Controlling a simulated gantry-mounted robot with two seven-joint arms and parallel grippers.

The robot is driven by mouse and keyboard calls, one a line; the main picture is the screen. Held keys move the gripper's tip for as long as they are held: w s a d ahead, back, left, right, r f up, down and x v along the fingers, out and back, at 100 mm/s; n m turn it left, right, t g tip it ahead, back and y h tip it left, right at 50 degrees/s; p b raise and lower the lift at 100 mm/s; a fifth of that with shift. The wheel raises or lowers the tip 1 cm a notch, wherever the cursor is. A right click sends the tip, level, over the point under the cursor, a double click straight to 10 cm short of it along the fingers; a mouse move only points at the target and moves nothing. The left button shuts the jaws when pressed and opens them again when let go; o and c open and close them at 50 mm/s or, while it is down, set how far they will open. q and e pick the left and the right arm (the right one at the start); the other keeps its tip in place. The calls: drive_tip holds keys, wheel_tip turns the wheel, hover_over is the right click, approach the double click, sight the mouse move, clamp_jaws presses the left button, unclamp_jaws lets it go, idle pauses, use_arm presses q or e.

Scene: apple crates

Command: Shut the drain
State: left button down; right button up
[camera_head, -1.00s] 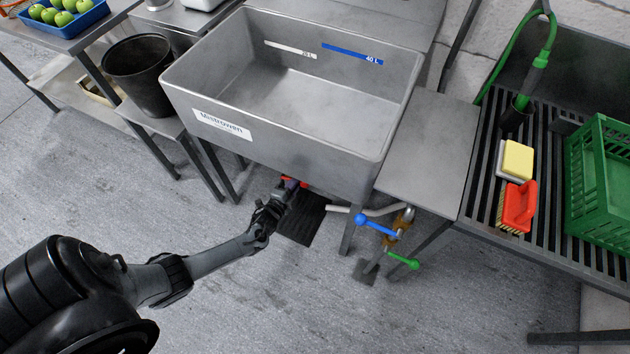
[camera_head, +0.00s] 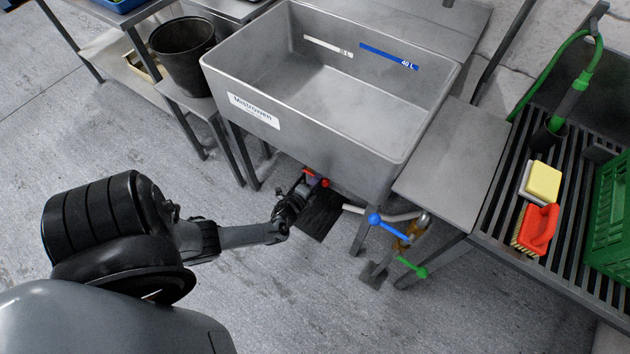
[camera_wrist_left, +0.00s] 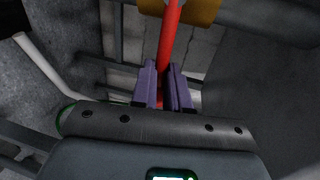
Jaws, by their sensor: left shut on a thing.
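A red lever handle (camera_head: 316,177) sits under the front edge of the grey sink (camera_head: 262,70). My left gripper (camera_head: 303,188) is at this handle, its arm reaching in low from the left. In the left wrist view, the two purple-grey fingers (camera_wrist_left: 164,88) are shut on the red handle (camera_wrist_left: 171,40), which runs upward between them. A brass-coloured fitting (camera_wrist_left: 195,10) shows at the handle's far end. The rest of the drain valve is hidden beneath the sink. The sink looks empty. My right gripper is not in view.
A blue-handled valve (camera_head: 375,220) and a green-handled valve (camera_head: 421,271) are on pipes to the right. A dark floor grate (camera_head: 320,215) lies below the sink. A black bucket (camera_head: 182,55) stands left. A red brush (camera_head: 539,228) and yellow sponge (camera_head: 543,181) lie on the right rack.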

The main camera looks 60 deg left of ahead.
use_arm(q)
drive_tip(key=c, duration=1.3)
unclamp_jaws()
drive_tip(key=shift+w+d, duration=0.25)
drive_tip(key=shift+d, duration=0.1)
drive_tip(key=o, duration=0.3)
drive_tip(key=shift+w+d, duration=0.1)
drive_tip(key=shift+o, duration=0.9)
drive_tip(key=shift+w+d+f, duration=0.1)
drive_tip(key=shift+w+d, duration=0.2)
drive_tip(key=p+v, duration=0.4)
drive_tip(key=v, duration=0.7)
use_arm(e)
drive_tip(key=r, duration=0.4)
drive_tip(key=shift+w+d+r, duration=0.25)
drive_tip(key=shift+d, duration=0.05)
use_arm(q)
drive_tip(key=shift+a, duration=0.15)
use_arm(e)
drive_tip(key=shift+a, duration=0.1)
